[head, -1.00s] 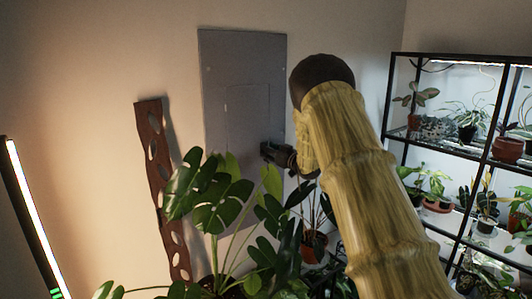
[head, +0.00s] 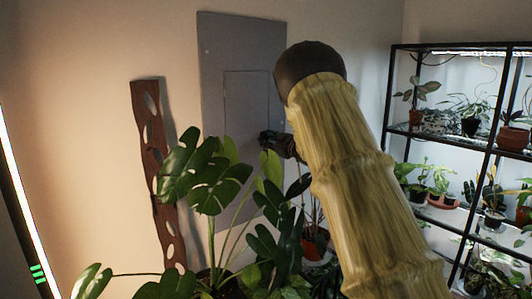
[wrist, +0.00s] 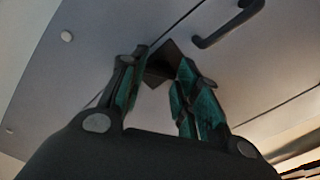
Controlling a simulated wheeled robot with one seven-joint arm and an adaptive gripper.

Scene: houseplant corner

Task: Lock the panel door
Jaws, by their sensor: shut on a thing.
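The grey panel (head: 238,45) is mounted on the wall, and its inset door (head: 245,95) looks flush with the frame. In the wrist view a dark handle (wrist: 230,24) sits on the panel's face. A dark, square-looking lock knob (wrist: 160,64), turned like a diamond, lies near the handle. My gripper (wrist: 160,75) has its teal-padded fingers on either side of this knob and is shut on it. In the head view my gripper (head: 268,138) is small and dark at the door's right edge; the knob and handle cannot be made out there.
A large-leaved plant (head: 215,185) stands in front of the panel's lower part, close to my gripper. A brown board with holes (head: 152,165) leans on the wall at left. A black shelf of potted plants (head: 440,133) stands at right.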

